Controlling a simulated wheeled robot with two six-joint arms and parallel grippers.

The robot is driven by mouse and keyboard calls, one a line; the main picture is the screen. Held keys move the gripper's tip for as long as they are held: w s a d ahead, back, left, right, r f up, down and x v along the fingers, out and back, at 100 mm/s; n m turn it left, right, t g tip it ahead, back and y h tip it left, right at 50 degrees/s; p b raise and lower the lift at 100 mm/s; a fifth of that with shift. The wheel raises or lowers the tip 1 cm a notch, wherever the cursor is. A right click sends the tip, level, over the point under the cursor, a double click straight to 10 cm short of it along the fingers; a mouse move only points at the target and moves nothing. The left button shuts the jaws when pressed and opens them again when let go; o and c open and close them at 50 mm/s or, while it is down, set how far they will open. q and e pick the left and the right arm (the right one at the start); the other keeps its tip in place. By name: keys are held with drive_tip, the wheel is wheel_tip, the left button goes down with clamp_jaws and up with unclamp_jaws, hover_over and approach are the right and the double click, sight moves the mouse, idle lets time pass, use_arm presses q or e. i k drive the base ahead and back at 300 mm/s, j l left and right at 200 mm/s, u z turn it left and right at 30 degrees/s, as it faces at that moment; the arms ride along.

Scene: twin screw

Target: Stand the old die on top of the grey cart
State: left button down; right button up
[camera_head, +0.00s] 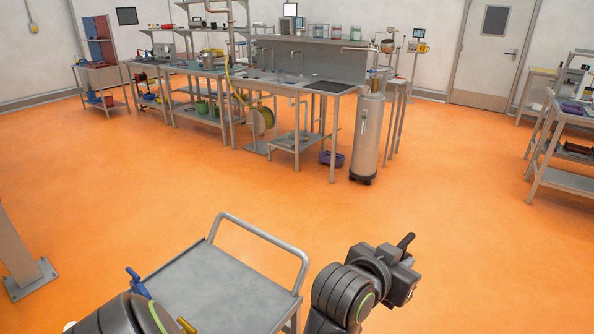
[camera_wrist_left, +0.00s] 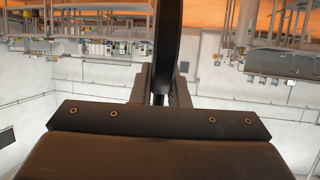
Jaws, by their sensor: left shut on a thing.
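The grey cart (camera_head: 222,283) stands just in front of me at the bottom of the head view, with a tubular handle at its far right. The middle of its top is bare. My left gripper (camera_head: 404,259) is to the right of the cart, clear of its top. It is shut on a dark elongated thing (camera_head: 405,241) whose end sticks up past the fingers. In the left wrist view this dark thing (camera_wrist_left: 168,45) stands between the fingers (camera_wrist_left: 159,97). It may be the old die; its full shape is hidden. My right gripper is not in view.
A blue-and-yellow thing (camera_head: 137,283) shows at the cart's left edge, partly hidden by my arm link. A post with a base plate (camera_head: 32,277) stands at left. Benches and a tall grey cylinder (camera_head: 367,138) stand farther back. The orange floor between is clear.

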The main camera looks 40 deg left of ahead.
sight(221, 288)
drive_tip(key=i+l+u, duration=0.3)
drive_tip(key=i, duration=0.25)
drive_tip(key=i+l+u, duration=0.25)
drive_tip(key=i+l, duration=0.2)
drive_tip(key=i+j+u, duration=0.1)
drive_tip(key=i+u, duration=0.15)
drive_tip(key=u, duration=0.15)
drive_tip(key=i+u, duration=0.5)
drive_tip(key=u, duration=0.25)
drive_tip(key=i+l+u, duration=0.2)
drive_tip(key=u, duration=0.2)
drive_tip(key=i+u, duration=0.1)
drive_tip(key=u, duration=0.35)
drive_tip(key=i+u, duration=0.15)
drive_tip(key=u, duration=0.25)
drive_tip(key=i+l+u, duration=0.1)
drive_tip(key=u, duration=0.35)
